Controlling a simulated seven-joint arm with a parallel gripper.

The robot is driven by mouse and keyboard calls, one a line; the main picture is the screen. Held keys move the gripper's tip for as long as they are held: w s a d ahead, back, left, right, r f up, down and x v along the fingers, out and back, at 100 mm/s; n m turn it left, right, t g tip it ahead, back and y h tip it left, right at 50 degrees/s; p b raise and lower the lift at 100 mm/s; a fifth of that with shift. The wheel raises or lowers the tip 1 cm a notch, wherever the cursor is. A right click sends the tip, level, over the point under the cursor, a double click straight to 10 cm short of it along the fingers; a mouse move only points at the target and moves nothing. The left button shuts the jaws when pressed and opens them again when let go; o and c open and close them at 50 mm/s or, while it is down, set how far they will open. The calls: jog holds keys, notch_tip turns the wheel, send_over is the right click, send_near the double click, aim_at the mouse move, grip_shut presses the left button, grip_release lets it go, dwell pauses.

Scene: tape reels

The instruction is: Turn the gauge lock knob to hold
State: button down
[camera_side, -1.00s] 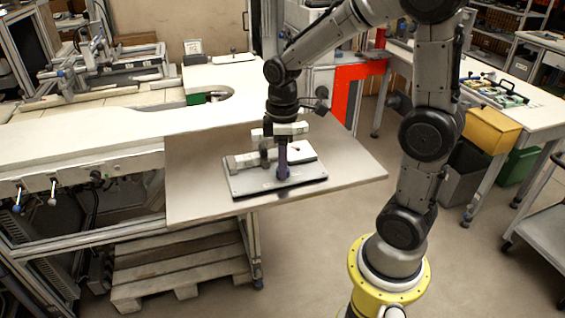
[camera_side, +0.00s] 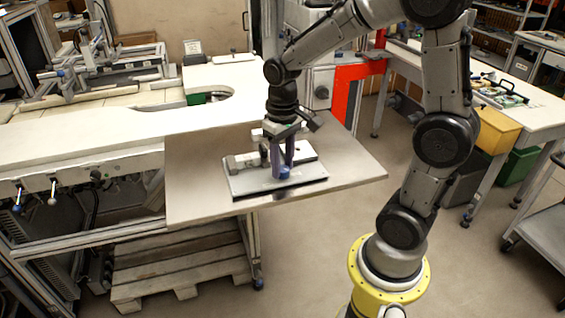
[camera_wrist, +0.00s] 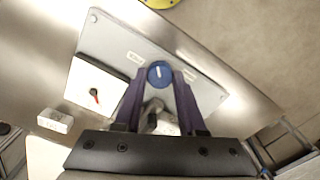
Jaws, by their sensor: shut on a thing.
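A round blue knob (camera_wrist: 159,73) with a white line on its top sits on a grey plate (camera_wrist: 115,35). The line points toward the top of the wrist picture, leaning slightly left. Two small white labels lie on the plate, one left (camera_wrist: 135,58) and one right (camera_wrist: 190,75) of the knob; their words are too small to read. My gripper (camera_wrist: 159,76) has its purple fingers shut on the knob from both sides. In the side view my gripper (camera_side: 283,165) points down at the plate (camera_side: 250,187), with the blue knob (camera_side: 284,172) low at its fingers.
A white gauge box (camera_wrist: 98,86) with a red needle stands on the plate beside the knob. A small white block (camera_wrist: 55,120) lies near it. The plate rests on a grey table (camera_side: 350,175) with bare room around it.

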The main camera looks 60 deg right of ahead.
aim_at(282, 168)
jog(key=m, duration=0.4)
jog(key=shift+m, duration=2.2)
jog(key=shift+c, duration=2.4)
grip_release()
jog(key=shift+r, duration=0.15)
notch_tip(282, 168, up, 14)
jog(key=shift+f, duration=0.2)
